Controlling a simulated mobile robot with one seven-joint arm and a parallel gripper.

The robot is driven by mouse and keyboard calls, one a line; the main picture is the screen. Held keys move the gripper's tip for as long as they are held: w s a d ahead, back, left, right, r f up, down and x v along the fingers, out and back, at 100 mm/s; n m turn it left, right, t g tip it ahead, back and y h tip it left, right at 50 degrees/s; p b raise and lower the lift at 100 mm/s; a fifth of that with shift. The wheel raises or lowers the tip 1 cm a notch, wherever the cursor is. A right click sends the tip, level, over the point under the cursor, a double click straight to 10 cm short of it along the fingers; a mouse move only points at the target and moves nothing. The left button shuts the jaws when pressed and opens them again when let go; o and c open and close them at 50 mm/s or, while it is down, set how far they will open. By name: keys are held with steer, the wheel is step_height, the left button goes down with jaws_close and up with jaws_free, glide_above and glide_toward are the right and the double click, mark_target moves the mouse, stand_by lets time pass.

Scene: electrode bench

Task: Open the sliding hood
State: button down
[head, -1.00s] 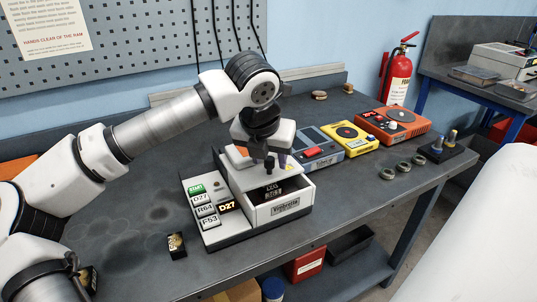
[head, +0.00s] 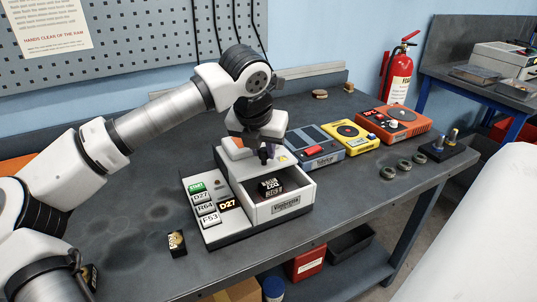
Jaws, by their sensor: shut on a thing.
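The sliding hood (head: 294,161) is the light top cover of a white and dark bench machine (head: 284,207). It is slid back, and the front of the chamber below is uncovered. A black block (head: 270,187) with white lettering stands inside the chamber. My gripper (head: 266,156) points down at the top of the hood and is shut on a small dark knob there. The knob is largely hidden by the fingers.
Left of the chamber is a panel with a green START key (head: 194,187) and several label tiles. Grey, yellow (head: 350,137) and orange (head: 394,122) devices stand to the right.

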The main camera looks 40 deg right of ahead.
steer(key=shift+w+d, duration=0.3)
steer(key=shift+w, duration=0.65)
steer(key=c, duration=1.3)
jaws_free()
steer(key=shift+o, duration=0.2)
steer(key=shift+a+r, duration=0.1)
steer(key=b+v, duration=0.1)
steer(key=v, duration=1.2)
steer(key=shift+s+r, duration=0.2)
steer(key=shift+r, duration=0.05)
steer(key=shift+a, duration=0.1)
